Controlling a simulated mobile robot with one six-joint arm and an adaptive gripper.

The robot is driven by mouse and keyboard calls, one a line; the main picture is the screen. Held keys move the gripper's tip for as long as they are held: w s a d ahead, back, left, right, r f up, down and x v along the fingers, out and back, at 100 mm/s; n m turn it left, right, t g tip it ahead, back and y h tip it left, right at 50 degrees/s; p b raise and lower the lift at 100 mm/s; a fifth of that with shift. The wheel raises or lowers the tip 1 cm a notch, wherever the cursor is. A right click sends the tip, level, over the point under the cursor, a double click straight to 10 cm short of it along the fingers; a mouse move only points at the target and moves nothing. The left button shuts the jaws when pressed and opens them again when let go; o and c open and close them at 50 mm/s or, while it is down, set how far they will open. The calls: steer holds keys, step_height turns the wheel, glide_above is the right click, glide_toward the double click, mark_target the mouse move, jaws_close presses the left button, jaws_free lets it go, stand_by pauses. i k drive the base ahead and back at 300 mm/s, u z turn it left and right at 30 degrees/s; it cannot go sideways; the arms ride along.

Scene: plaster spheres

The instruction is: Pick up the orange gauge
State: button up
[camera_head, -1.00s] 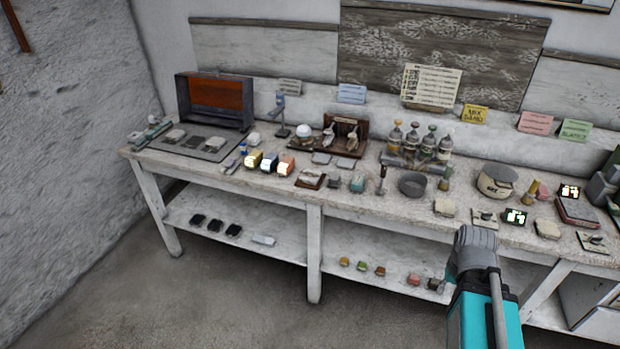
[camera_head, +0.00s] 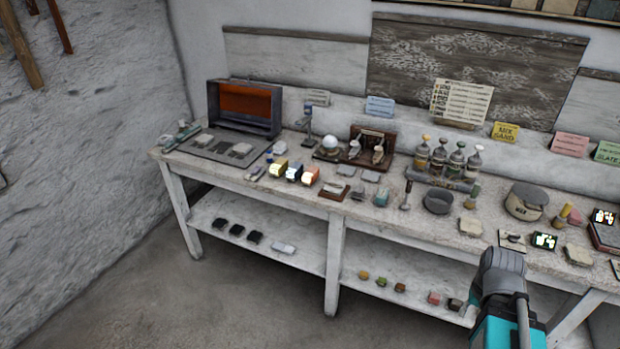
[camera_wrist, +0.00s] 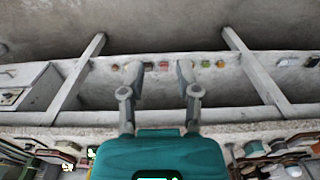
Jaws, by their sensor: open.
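The orange gauge (camera_head: 310,176) appears to be the small orange block with a bright face on the bench top, left of centre in the head view. It stands at the right end of a short row, beside a blue block (camera_head: 294,173) and a yellow block (camera_head: 278,169). I cannot pick it out with certainty in the wrist view. My gripper (camera_wrist: 160,76) is open and empty in the wrist view, its two grey fingers apart before the bench. In the head view my arm is at the lower right, well away from the gauge.
The long bench (camera_head: 240,186) is crowded: an open case (camera_head: 245,105), bottles (camera_head: 440,160), a dark bowl (camera_head: 438,201) and a round pot (camera_head: 526,201). Its lower shelf (camera_head: 310,258) holds small coloured blocks and black pieces. The floor (camera_head: 240,310) in front is clear.

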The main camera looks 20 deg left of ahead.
mark_target(311, 173)
steer(key=u, duration=0.55)
steer(key=k, duration=0.75)
steer(key=u, duration=1.05)
steer(key=k, duration=0.65)
steer(key=u, duration=0.4)
steer(key=i, duration=1.95)
steer(key=z, duration=1)
steer(key=i, duration=0.5)
steer(key=z, duration=0.45)
